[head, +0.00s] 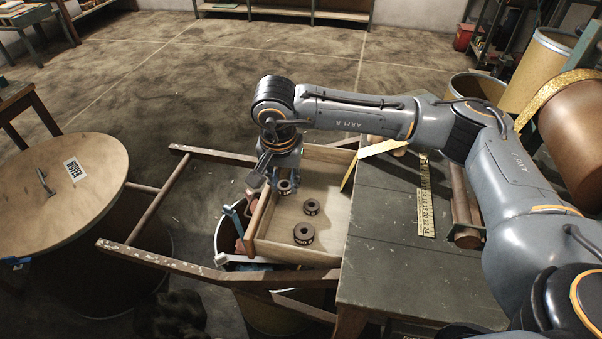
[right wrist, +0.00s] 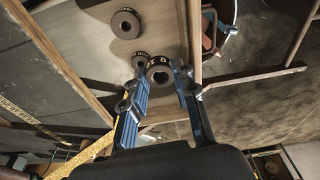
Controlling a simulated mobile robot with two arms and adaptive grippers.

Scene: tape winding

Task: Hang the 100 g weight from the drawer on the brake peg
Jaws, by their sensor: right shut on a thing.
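The open wooden drawer (head: 328,181) holds several dark ring-shaped weights. My right gripper (head: 272,181) reaches down at the drawer's left side. In the right wrist view its blue fingers (right wrist: 168,78) are shut on one dark weight (right wrist: 159,70), which also shows beside the gripper in the head view (head: 286,187). Two other weights, a smaller one (head: 311,207) and a larger one (head: 304,234), lie on the drawer floor. The lettering on the held weight is too small to read with certainty. I cannot pick out the brake peg. My left gripper is out of view.
The dark worktable (head: 385,260) carries a yellow tape (head: 425,200) and rollers (head: 463,205). A wooden frame (head: 165,262) surrounds the drawer's left side. A bin with tools (head: 225,240) stands below it. A round wooden lid (head: 75,200) lies at left.

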